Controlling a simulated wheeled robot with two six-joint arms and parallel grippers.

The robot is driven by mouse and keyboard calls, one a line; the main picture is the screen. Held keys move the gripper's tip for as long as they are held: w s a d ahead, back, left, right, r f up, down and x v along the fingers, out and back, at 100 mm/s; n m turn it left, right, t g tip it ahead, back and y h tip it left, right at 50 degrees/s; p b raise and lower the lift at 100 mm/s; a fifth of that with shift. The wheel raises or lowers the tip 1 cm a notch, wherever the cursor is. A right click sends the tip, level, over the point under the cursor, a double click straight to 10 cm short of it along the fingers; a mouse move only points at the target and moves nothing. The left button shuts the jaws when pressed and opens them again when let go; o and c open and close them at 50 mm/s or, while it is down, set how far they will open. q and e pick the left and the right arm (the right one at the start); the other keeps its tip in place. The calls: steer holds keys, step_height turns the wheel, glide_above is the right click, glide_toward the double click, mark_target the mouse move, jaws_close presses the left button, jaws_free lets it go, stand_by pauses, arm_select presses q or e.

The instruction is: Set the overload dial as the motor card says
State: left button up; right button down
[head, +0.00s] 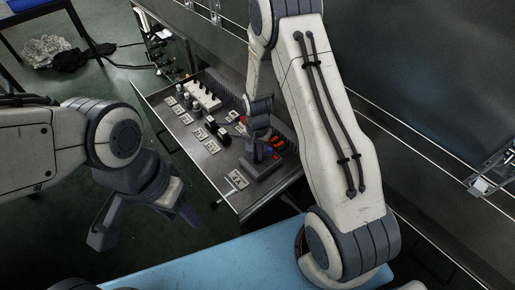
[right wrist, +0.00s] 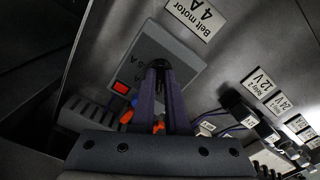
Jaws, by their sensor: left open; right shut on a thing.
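The overload relay is a grey box (right wrist: 178,48) with a red button (right wrist: 121,87) and a blue button (right wrist: 134,102). In the head view the box (head: 268,169) sits at the near end of the metal tray. My right gripper (right wrist: 159,68) is shut on the dark dial on its face; the fingers hide most of the dial and its setting. It also shows in the head view (head: 256,151). The motor card (right wrist: 198,14) beside the box reads "Belt motor 4 A"; it also lies in the head view (head: 237,180). My left gripper (head: 148,222) is open and empty, left of the tray.
The metal tray (head: 160,110) holds several labelled cards, dark blocks and a white block (head: 203,95). A blue surface (head: 215,262) is in front. Dark machine walls rise behind and right.

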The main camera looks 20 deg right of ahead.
steer(key=m+p, duration=0.1)
steer(key=m, duration=0.1)
steer(key=m+p, duration=0.2)
steer(key=m, duration=0.1)
steer(key=shift+r+m, duration=0.2)
steer(key=shift+m, duration=0.1)
steer(key=m+p, duration=0.2)
steer(key=m, duration=0.3)
steer(key=shift+w+f+p, duration=0.1)
steer(key=shift+p, duration=0.25)
steer(key=c, duration=0.9)
jaws_free()
step_height(320, 180, up, 10)
steer(key=shift+r+p, duration=0.2)
steer(key=shift+p, duration=1.05)
